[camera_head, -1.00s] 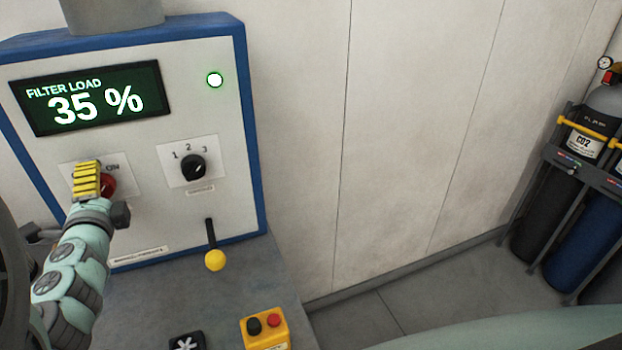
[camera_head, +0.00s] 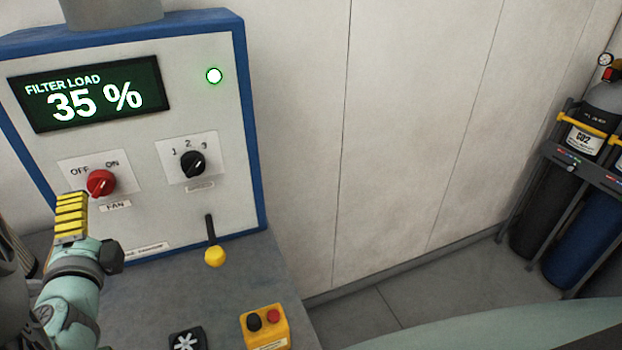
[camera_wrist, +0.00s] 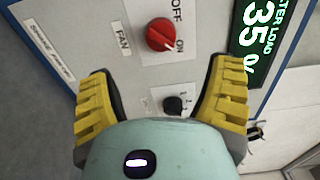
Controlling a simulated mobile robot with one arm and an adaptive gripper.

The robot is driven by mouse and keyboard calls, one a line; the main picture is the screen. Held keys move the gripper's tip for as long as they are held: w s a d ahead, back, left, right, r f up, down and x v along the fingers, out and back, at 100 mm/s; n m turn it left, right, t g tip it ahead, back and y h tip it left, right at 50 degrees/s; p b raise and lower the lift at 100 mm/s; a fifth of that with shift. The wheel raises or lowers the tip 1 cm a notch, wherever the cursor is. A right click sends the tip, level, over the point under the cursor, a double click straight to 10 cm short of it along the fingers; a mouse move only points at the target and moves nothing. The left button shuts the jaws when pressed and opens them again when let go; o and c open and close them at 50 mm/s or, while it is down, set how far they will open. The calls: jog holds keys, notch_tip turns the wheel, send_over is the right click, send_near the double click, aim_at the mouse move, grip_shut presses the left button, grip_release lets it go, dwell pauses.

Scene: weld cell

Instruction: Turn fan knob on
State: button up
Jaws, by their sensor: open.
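The red fan knob (camera_head: 101,183) sits on the white control panel between the OFF and ON labels, above a FAN label (camera_head: 115,206). In the wrist view the knob (camera_wrist: 160,35) shows a white pointer mark that appears directed toward ON. My gripper (camera_head: 71,217) is just below and left of the knob, apart from it. In the wrist view my gripper (camera_wrist: 160,68) has its two yellow fingers spread wide with nothing between them. The knob lies beyond the fingertips.
A black 1-2-3 selector (camera_head: 193,164) is right of the knob. A yellow-tipped lever (camera_head: 215,256) and yellow button box (camera_head: 265,327) are below. A display (camera_head: 90,95) reads 35 %; a green light (camera_head: 214,76) glows. Gas cylinders (camera_head: 575,215) stand far right.

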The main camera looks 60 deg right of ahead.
jog(key=shift+v, duration=1.05)
